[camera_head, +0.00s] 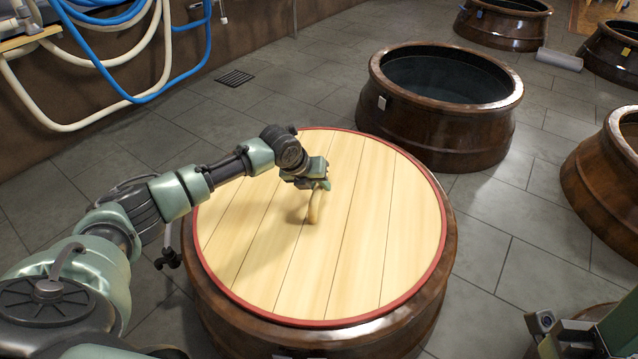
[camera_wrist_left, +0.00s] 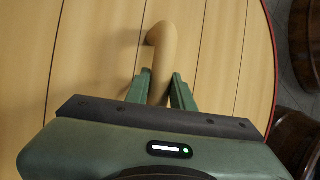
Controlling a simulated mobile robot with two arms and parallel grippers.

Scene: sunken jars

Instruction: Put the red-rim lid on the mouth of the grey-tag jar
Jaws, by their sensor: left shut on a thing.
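The red-rim lid (camera_head: 385,215) is a large pale plank disc with a red edge. It lies over the mouth of a brown near jar (camera_head: 245,335), whose tag I cannot see. My left gripper (camera_head: 316,187) is shut on the lid's curved wooden handle (camera_head: 314,208); in the left wrist view both fingers (camera_wrist_left: 158,92) flank the handle (camera_wrist_left: 162,60). A brown jar (camera_head: 450,135) behind it on the right is open, with dark inside and a pale grey tag (camera_head: 382,102) on its left side. Part of my right arm shows at the bottom right; its fingers are unclear.
Other brown jars stand at the right edge (camera_head: 600,185), at the far right (camera_head: 610,50) and at the top (camera_head: 500,25), the last with a blue tag (camera_head: 479,13). A grey cylinder (camera_head: 560,60) lies between them. Hoses (camera_head: 150,90) hang on the left wall.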

